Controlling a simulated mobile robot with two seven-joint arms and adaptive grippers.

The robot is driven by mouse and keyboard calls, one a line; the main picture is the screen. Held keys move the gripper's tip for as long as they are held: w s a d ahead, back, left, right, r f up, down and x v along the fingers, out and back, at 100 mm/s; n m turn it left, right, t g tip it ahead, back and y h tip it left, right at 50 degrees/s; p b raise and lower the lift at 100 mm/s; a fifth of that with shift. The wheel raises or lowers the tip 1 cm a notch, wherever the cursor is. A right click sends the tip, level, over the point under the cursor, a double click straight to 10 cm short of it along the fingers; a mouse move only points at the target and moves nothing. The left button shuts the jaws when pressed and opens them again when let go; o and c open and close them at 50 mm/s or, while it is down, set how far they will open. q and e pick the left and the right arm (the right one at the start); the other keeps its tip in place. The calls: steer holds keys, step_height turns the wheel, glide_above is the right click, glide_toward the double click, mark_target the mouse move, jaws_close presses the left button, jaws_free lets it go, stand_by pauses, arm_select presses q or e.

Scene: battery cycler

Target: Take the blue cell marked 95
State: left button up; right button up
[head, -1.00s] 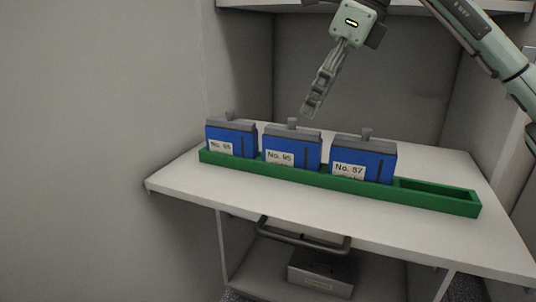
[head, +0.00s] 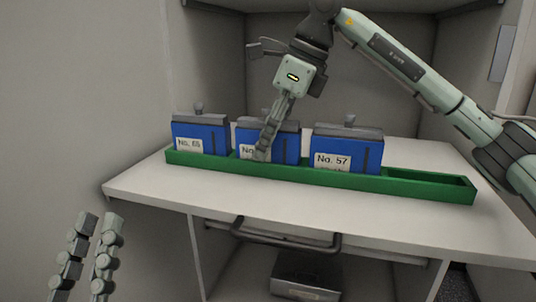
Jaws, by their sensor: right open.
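The blue cell marked 95 (head: 289,148) stands upright in the middle of the row in the green tray (head: 420,188). Its grey cap is partly covered, and most of its label is hidden now; the earlier frame reads No. 95. My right gripper (head: 262,154) is open, pointing down across the cell's front left part in this view. Its fingers overlap each other, and I cannot tell whether they touch the cell. My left gripper (head: 100,216) is at the lower left, fingers up and apart, empty and away from the cells.
A blue cell marked No. 57 (head: 345,146) stands to the right, and another blue cell (head: 204,139) with a hard-to-read label to the left. The tray's right end is empty. The white shelf (head: 250,200) is clear in front. A handle (head: 285,244) and metal box (head: 306,275) are below.

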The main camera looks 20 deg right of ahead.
steer(key=shift+a+f, duration=0.1)
steer(key=shift+f, duration=0.15)
jaws_close()
steer(key=shift+w+r, duration=0.1)
